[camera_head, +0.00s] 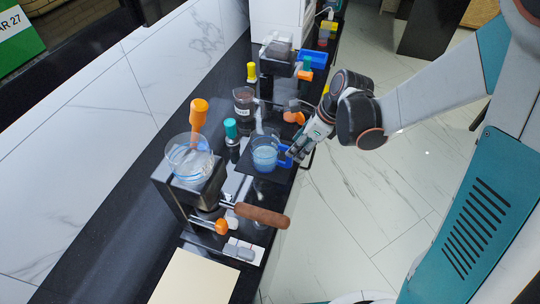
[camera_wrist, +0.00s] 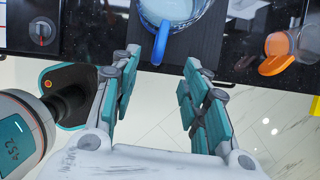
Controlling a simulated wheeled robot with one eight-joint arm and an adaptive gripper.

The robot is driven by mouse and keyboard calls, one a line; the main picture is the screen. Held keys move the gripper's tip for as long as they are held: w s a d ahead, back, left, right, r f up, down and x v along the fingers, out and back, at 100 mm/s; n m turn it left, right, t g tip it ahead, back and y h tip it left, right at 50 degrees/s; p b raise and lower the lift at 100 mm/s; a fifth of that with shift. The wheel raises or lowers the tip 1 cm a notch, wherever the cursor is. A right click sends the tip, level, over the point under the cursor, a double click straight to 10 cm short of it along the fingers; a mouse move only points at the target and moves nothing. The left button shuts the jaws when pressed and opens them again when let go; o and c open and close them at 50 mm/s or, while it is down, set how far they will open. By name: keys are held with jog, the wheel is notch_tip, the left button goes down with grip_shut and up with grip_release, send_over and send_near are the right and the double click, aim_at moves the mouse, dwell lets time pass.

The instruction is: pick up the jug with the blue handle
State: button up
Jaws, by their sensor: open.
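The jug (camera_head: 265,156) is clear with bluish contents and a blue handle on its right side. It stands on a dark square board at the counter's edge. In the wrist view the jug (camera_wrist: 172,10) is cut off by the top edge, and its blue handle (camera_wrist: 160,42) points down toward me. My gripper (camera_head: 298,149) is beside the handle in the head view. In the wrist view my gripper (camera_wrist: 161,60) is open and empty, with the handle just ahead of and partly between the fingertips. Whether a finger touches the handle is unclear.
A clear bowl-like vessel (camera_head: 189,158) stands on a dark machine at left, near a wooden handle (camera_head: 262,215). A teal-topped bottle (camera_head: 231,130) and dark jar (camera_head: 243,100) stand behind the jug. An orange-handled cup (camera_wrist: 295,45) is at right. The floor side is clear.

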aim_at(271, 153)
jog(key=shift+a+b+x, duration=0.2)
jog(key=shift+b+x, duration=0.25)
jog(key=shift+x, duration=1.2)
jog(key=shift+a+b+x, duration=0.25)
jog(key=shift+b+x, duration=0.2)
jog(key=shift+x, duration=1.15)
jog(key=shift+r, duration=0.2)
grip_shut()
